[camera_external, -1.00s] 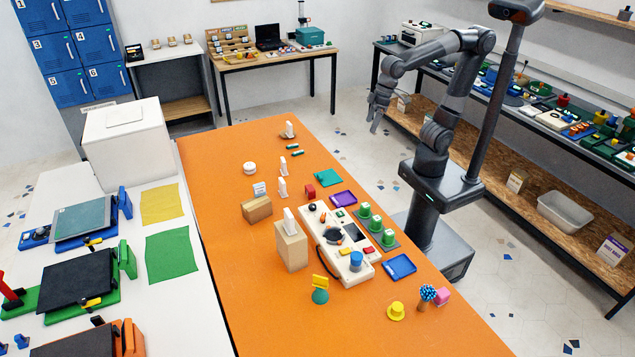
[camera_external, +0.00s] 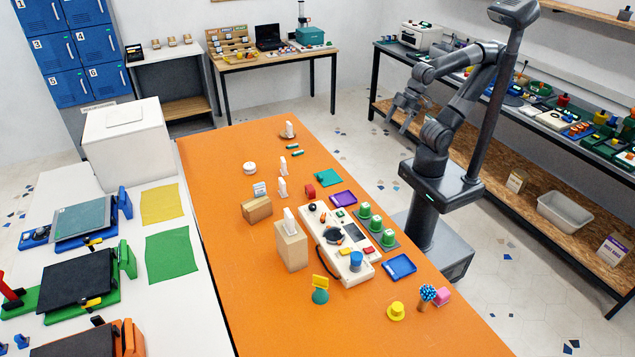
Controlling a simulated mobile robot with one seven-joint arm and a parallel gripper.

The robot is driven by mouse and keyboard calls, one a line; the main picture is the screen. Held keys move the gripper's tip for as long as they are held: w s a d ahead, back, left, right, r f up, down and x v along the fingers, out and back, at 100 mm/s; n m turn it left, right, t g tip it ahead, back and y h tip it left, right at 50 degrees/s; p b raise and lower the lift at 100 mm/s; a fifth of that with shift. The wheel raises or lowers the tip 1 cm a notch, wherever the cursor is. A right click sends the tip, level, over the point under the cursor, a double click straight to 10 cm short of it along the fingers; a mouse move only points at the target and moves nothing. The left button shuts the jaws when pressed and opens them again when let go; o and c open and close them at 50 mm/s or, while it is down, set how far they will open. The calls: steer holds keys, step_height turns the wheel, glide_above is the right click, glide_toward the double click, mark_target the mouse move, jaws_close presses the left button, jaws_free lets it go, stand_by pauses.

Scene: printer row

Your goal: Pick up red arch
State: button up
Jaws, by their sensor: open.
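A small red block (camera_external: 310,191), which looks like the red arch, sits on the orange table (camera_external: 225,190) just above the white control panel. Its arch opening is too small to make out clearly. My gripper (camera_external: 398,110) is open and empty, raised in the air beyond the table's right edge. It is well apart from the red block, up and to the right of it.
Close to the red block are a purple tray (camera_external: 343,199), a teal square (camera_external: 329,177) and a white control panel (camera_external: 335,240). Cardboard-coloured boxes (camera_external: 291,250) stand left of the panel. The table's far left part is mostly clear.

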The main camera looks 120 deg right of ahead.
steer(key=g, duration=0.8)
glide_above(310, 188)
steer(key=s+a, duration=0.1)
steer(key=a, duration=0.1)
steer(key=w+x, duration=0.2)
steer(key=x, duration=0.6)
steer(key=w+d+f+g, duration=0.25)
steer(key=w+f, duration=0.25)
steer(key=f, duration=0.5)
steer(key=shift+m, duration=0.3)
steer(key=x, duration=1.1)
steer(key=shift+a+f, duration=0.1)
steer(key=shift+f, duration=0.05)
steer(key=shift+c, duration=0.2)
steer(key=c, duration=1.1)
